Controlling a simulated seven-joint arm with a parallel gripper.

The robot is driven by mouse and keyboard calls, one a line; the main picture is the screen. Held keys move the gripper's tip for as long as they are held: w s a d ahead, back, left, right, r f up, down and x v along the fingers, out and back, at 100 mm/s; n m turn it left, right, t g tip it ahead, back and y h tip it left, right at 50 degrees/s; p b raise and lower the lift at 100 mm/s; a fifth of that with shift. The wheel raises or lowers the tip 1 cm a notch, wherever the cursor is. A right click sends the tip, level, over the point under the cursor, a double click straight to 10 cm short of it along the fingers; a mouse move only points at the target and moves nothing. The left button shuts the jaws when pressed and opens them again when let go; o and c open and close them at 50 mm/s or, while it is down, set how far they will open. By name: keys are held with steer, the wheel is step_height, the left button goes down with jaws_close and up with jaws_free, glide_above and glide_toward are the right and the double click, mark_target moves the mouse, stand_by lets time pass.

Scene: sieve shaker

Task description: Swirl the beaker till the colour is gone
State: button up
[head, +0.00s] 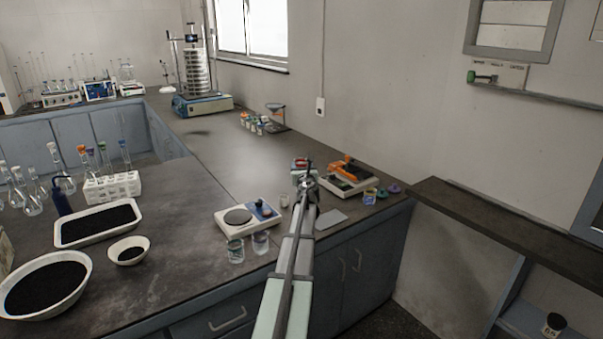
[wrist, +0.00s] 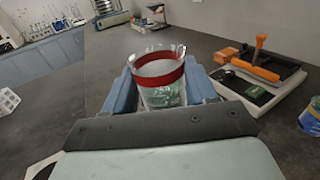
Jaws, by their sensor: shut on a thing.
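A clear glass beaker (wrist: 160,92) with a red band around its upper part stands between my gripper's blue fingers in the wrist view. My gripper (wrist: 160,84) is shut on it, one finger on each side. The beaker looks close to upright. Pale green tint shows through the glass below the band; I cannot tell how much liquid it holds. In the head view my gripper (head: 306,181) is over the right part of the bench, and the beaker's red band (head: 300,163) shows just beyond it. The arm hides much of the beaker there.
A hot plate (head: 236,217) and two glass beakers (head: 235,252) (head: 261,243) stand left of my arm. The bench beyond (head: 230,150) is largely clear.

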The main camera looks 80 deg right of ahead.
step_height(320, 180, up, 6)
stand_by(0.7)
steer(key=shift+w+d, duration=0.1)
steer(key=shift+w, duration=0.1)
stand_by(0.4)
